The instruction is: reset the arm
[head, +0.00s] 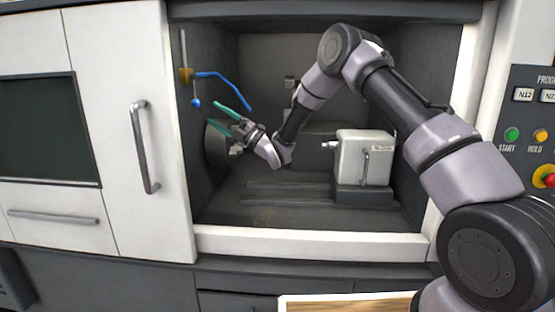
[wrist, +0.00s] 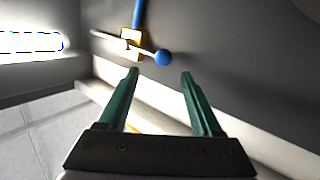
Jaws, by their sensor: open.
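My arm reaches through the open doorway of a CNC machine, bent at the elbow. My gripper (head: 232,109) is inside the machine cavity at the left, with its green fingers pointing up and left. In the wrist view my gripper (wrist: 160,75) is open, with nothing between its fingers. The blue ball (wrist: 162,57) and the brass fitting (wrist: 131,38) also show in the wrist view, beyond the fingertips.
A round dark chuck (head: 215,143) is on the left wall close to my gripper. A grey block-shaped unit (head: 364,158) stands on the cavity floor at the right. The white door (head: 120,200) is at the left, a button panel (head: 533,140) at the right.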

